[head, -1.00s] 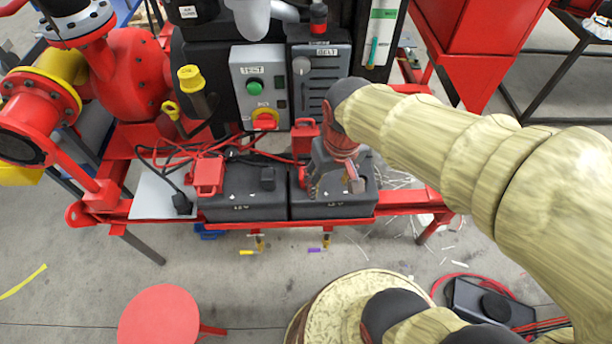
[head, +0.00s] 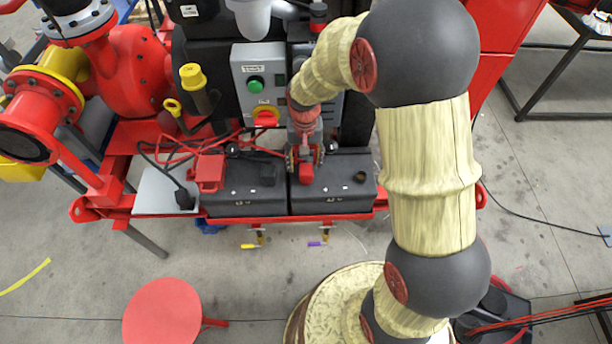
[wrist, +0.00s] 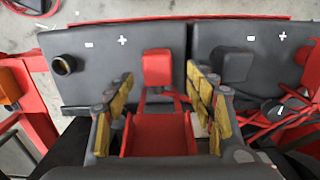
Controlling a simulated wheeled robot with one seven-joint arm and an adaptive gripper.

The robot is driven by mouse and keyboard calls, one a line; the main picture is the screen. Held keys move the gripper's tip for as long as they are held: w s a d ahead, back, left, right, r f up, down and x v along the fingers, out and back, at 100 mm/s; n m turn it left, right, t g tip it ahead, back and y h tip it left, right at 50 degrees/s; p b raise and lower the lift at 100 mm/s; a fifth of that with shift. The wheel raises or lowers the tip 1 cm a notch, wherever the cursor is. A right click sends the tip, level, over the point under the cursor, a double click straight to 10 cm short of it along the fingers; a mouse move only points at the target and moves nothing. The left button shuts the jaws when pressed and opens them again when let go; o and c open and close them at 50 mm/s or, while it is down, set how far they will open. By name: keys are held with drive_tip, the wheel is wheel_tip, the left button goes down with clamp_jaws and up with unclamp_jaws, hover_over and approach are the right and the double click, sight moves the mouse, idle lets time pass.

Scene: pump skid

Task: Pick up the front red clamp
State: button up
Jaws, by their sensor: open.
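A red clamp (wrist: 160,132) lies between my open fingers in the wrist view, at the edge of one black battery. My gripper (head: 305,157) is above the back of the right battery in the head view, and its yellow-padded fingers show in the wrist view (wrist: 163,108). A finger stands on each side of the clamp; I cannot tell whether either touches it. My gripper mostly hides this clamp in the head view. A second red clamp (head: 208,172) sits on the left battery. A red terminal block (head: 306,173) stands just in front of my gripper.
The right battery (head: 340,190) and left battery (head: 240,198) stand side by side on the red skid frame. A grey control box (head: 258,85) rises behind them. Red cables (wrist: 282,122) run beside my gripper. A red round stool (head: 160,313) stands on the floor.

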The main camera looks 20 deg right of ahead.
sight(306, 169)
wheel_tip(306, 169, down, 6)
drive_tip(key=shift+s+d+b, duration=0.1)
drive_tip(key=shift+d+b, duration=0.05)
drive_tip(key=shift+b, duration=1.05)
drive_tip(key=shift+r, duration=0.1)
drive_tip(key=shift+c, duration=1.4)
drive_tip(key=c, duration=1.1)
clamp_jaws()
